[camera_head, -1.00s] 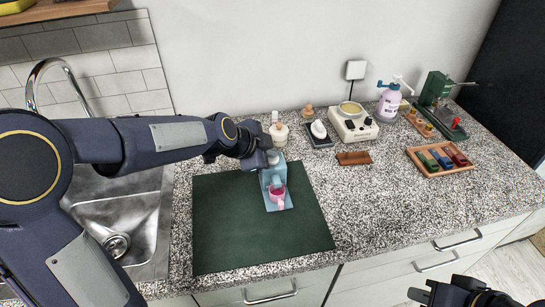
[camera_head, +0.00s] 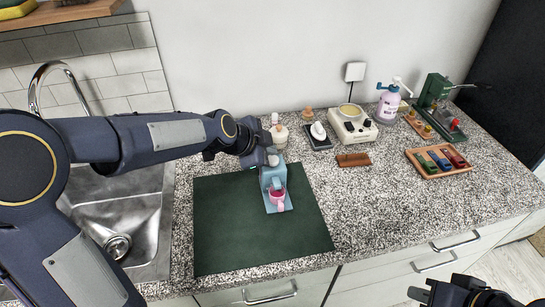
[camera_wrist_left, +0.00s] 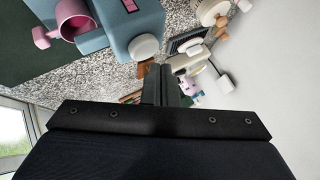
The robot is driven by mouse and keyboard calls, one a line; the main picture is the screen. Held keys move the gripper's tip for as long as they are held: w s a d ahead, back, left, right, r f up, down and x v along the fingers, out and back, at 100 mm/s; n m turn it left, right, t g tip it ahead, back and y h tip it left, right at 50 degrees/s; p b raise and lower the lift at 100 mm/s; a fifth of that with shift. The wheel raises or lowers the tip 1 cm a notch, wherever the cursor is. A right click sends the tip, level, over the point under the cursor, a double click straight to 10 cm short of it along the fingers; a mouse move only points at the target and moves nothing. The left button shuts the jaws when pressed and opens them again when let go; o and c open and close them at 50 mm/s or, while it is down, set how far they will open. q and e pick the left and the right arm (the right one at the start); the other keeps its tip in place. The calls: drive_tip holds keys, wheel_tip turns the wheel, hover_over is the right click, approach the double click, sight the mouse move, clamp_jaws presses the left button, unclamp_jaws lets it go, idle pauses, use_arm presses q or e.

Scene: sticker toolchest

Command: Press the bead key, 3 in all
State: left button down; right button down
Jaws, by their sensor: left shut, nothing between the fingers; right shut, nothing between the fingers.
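A light-blue dispenser (camera_head: 266,177) stands on the dark green mat (camera_head: 215,222). A pink cup (camera_head: 278,196) sits at its front. The left wrist view shows the dispenser (camera_wrist_left: 100,46) with a red display, the pink cup (camera_wrist_left: 75,22) and a round white key (camera_wrist_left: 143,46) on its top. My left gripper (camera_head: 271,150) is shut and empty, just at the dispenser's top. In the wrist view its fingertips (camera_wrist_left: 161,70) are close beside the white key; I cannot tell whether they touch it. My right gripper (camera_head: 464,294) is shut and empty at the lower right, away from the dispenser.
Behind the dispenser are a small bottle (camera_head: 279,134), a dark stamp pad (camera_head: 318,138) and a cream warmer (camera_head: 352,128). A wooden tray of coloured blocks (camera_head: 438,162) lies right. A sink (camera_head: 125,215) is left. The mat's front is clear.

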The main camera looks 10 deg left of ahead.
use_arm(q)
drive_tip(key=shift+r, duration=0.1)
wheel_tip(320, 180, up, 5)
drive_tip(key=p, duration=0.3)
drive_tip(key=shift+p, duration=0.4)
drive_tip(key=shift+a, duration=0.1)
idle(2.2)
